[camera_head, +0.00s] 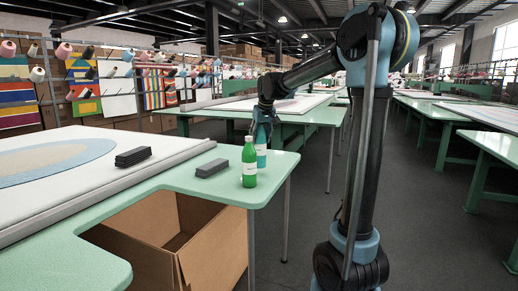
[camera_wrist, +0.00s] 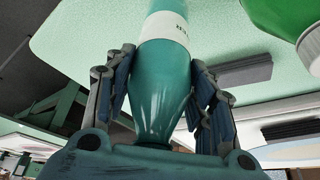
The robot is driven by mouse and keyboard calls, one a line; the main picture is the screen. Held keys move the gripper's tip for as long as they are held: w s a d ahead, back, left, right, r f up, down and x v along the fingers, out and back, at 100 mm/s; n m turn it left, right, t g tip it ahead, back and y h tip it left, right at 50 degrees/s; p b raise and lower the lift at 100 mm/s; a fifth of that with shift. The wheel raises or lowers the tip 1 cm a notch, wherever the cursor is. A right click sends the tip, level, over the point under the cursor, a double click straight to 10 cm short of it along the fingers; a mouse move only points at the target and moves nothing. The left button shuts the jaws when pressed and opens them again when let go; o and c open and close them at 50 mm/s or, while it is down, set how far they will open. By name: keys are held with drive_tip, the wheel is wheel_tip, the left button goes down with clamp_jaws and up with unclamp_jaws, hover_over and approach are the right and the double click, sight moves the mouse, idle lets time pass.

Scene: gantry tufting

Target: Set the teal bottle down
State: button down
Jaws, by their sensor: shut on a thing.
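The teal bottle (camera_wrist: 160,95), with a white label, stands between the two fingers of my gripper (camera_wrist: 162,80) in the wrist view. The fingers are shut on it, one on each side. In the head view my gripper (camera_head: 262,126) is over the right part of the mint-green table (camera_head: 215,185), holding the teal bottle (camera_head: 261,152) roughly upright just behind a green bottle (camera_head: 249,168). Its lower part is partly hidden by the green bottle. I cannot tell whether its base touches the tabletop.
The green bottle (camera_wrist: 285,22) is close by in the wrist view. A dark grey block (camera_head: 212,168) lies left of it, and a black stack (camera_head: 133,157) lies farther left. An open cardboard box (camera_head: 215,240) is below the table edge.

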sight(260, 145)
drive_tip(key=shift+f, duration=2)
drive_tip(key=c, duration=0.7)
unclamp_jaws()
drive_tip(key=v, duration=1.2)
drive_tip(key=s+d+f+m, duration=0.1)
drive_tip(key=s+d+f, duration=0.3)
drive_tip(key=s+d, duration=0.35)
drive_tip(key=s+d+f+m, duration=0.1)
drive_tip(key=s+d+f, duration=0.4)
drive_tip(key=s+f, duration=0.3)
drive_tip(key=s+d+f+m+g+h, duration=0.1)
drive_tip(key=s+d+f, duration=0.3)
drive_tip(key=s+f, duration=0.5)
drive_tip(key=s+d+f+m+g+h, duration=0.1)
drive_tip(key=s+d+f, duration=0.4)
drive_tip(key=s+f, duration=0.3)
drive_tip(key=shift+s+d+f+m, duration=0.1)
drive_tip(key=shift+s+m, duration=0.05)
drive_tip(key=shift+s, duration=0.55)
drive_tip(key=shift+s+d+f+m, duration=0.1)
drive_tip(key=shift+s+f, duration=0.05)
drive_tip(key=shift+s, duration=0.55)
drive_tip(key=shift+s+d+f+m, duration=0.1)
drive_tip(key=shift+s+d+m, duration=0.05)
drive_tip(key=shift+s, duration=0.55)
